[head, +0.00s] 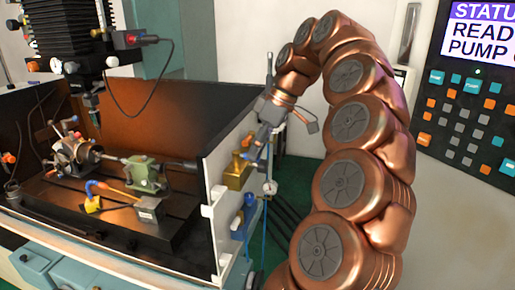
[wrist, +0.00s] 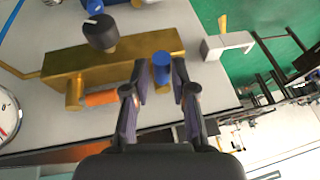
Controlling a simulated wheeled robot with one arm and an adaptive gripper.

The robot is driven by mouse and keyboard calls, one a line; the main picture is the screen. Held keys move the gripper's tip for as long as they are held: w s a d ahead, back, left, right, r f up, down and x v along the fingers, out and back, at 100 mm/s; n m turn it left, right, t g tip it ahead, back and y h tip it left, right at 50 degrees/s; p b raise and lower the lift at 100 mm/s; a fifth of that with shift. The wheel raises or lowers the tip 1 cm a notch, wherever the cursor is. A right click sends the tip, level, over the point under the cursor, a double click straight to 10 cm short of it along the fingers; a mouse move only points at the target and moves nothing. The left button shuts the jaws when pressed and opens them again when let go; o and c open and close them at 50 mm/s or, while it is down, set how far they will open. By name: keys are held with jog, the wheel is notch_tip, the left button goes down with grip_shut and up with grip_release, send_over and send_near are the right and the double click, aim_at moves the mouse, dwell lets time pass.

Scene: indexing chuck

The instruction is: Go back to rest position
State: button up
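My copper-coloured arm arches over the right half of the head view and bends down to the left. My gripper (head: 257,147) hangs beside the right wall of the machine enclosure, close to a brass block (head: 237,174). In the wrist view, my gripper (wrist: 160,72) has its two dark fingers spread apart. A short blue cylinder (wrist: 161,69) on the brass block (wrist: 180,45) appears between the fingertips, with a narrow gap on each side. I see nothing clamped. I cannot tell how deep the fingertips are relative to the cylinder.
The brass block carries a black knob (wrist: 100,33). A gauge (wrist: 7,115) sits at the wrist view's left edge. The enclosure (head: 215,190) holds a chuck (head: 75,155) and a green fixture (head: 145,174). A control panel (head: 470,110) stands at right. Green floor (head: 300,172) shows behind my arm.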

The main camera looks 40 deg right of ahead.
jog(key=shift+s, duration=0.15)
dwell(0.4)
jog(key=shift+s+d, duration=0.1)
jog(key=shift+s, duration=0.1)
jog(key=s+a+f+g+h, duration=0.15)
jog(key=s+a+f, duration=0.25)
jog(key=a, duration=0.5)
jog(key=s+a+f+g+h, duration=0.1)
jog(key=s+a+f+h, duration=0.3)
jog(key=a, duration=0.5)
jog(key=s+a+f+m+g, duration=0.1)
jog(key=s+a+f+m, duration=0.2)
jog(key=s+f, duration=0.3)
jog(key=s+a+f+m+g+y, duration=0.1)
jog(key=s+a+f+m, duration=0.2)
jog(key=s+f, duration=0.3)
jog(key=shift+s+f, duration=0.25)
jog(key=shift+s, duration=0.7)
